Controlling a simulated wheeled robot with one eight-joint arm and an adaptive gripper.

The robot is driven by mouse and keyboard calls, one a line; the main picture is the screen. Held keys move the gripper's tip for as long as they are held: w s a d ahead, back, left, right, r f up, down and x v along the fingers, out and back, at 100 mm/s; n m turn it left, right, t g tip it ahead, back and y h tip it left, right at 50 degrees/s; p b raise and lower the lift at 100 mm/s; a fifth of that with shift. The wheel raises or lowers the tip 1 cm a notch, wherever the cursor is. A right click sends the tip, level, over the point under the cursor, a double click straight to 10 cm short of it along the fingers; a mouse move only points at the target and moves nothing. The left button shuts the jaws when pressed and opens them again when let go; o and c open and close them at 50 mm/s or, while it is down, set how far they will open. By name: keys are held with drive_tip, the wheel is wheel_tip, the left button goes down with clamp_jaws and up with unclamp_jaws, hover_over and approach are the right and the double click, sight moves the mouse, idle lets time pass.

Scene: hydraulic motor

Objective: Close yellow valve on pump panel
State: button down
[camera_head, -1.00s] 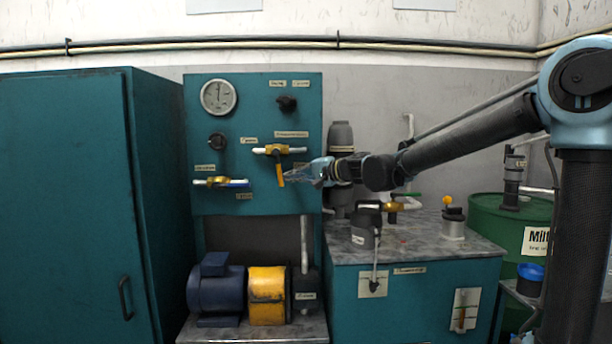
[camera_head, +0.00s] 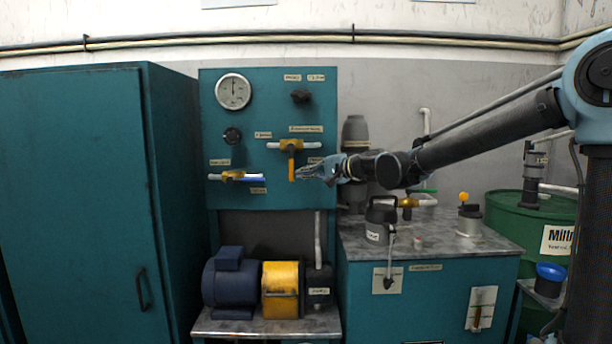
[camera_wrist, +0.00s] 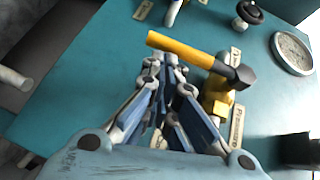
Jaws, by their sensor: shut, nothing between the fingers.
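The yellow valve (camera_head: 291,145) sits on the teal pump panel (camera_head: 265,100), on a short white pipe. Its yellow handle (camera_head: 291,166) hangs straight down, across the pipe. My gripper (camera_head: 299,173) is shut and empty, just right of the handle's lower part. In the wrist view, the handle (camera_wrist: 185,52) lies just beyond my fingertips (camera_wrist: 168,62), and the yellow valve body (camera_wrist: 214,96) is to their right. I cannot tell whether the fingers touch the handle.
A second valve (camera_head: 232,176) with a blue handle is lower left on the panel. A pressure gauge (camera_head: 233,91) and black knobs (camera_head: 301,96) are above. A blue motor (camera_head: 230,278) stands below. A bench (camera_head: 440,250) with a black pump is at the right.

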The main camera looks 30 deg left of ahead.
drive_tip(key=d, duration=0.9)
drive_tip(key=shift+s+d, duration=0.3)
drive_tip(key=shift+s, duration=0.1)
drive_tip(key=shift+s, duration=0.1)
